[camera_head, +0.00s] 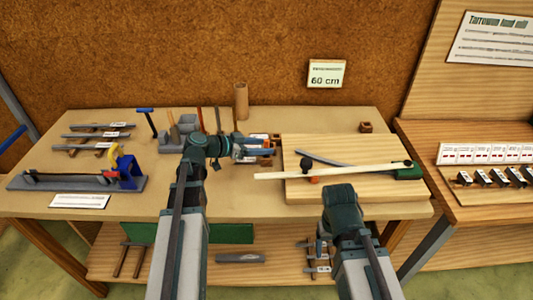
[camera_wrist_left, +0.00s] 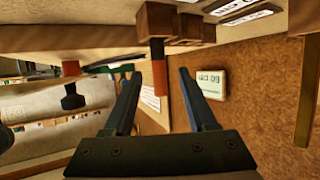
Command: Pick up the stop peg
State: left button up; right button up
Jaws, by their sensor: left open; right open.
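A peg with an orange-red body and a dark end (camera_wrist_left: 158,75) stands in a small wooden block (camera_wrist_left: 156,20) in the left wrist view, which looks upside down. I take it for the stop peg, though no label confirms this. My left gripper (camera_wrist_left: 155,75) is open, with its two fingers on either side of the peg in that view. Whether they touch it cannot be told. In the head view my left gripper (camera_head: 268,149) reaches right over the bench at the small blocks, hiding most of the peg. My right gripper (camera_head: 321,247) is open and empty, low before the bench's front edge.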

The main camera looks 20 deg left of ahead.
pick_arm(q)
jog(key=b+x, duration=0.1)
jog(key=x, duration=0.4)
jog(key=shift+d+b, duration=0.1)
jog(key=shift+b, duration=0.3)
grip_shut()
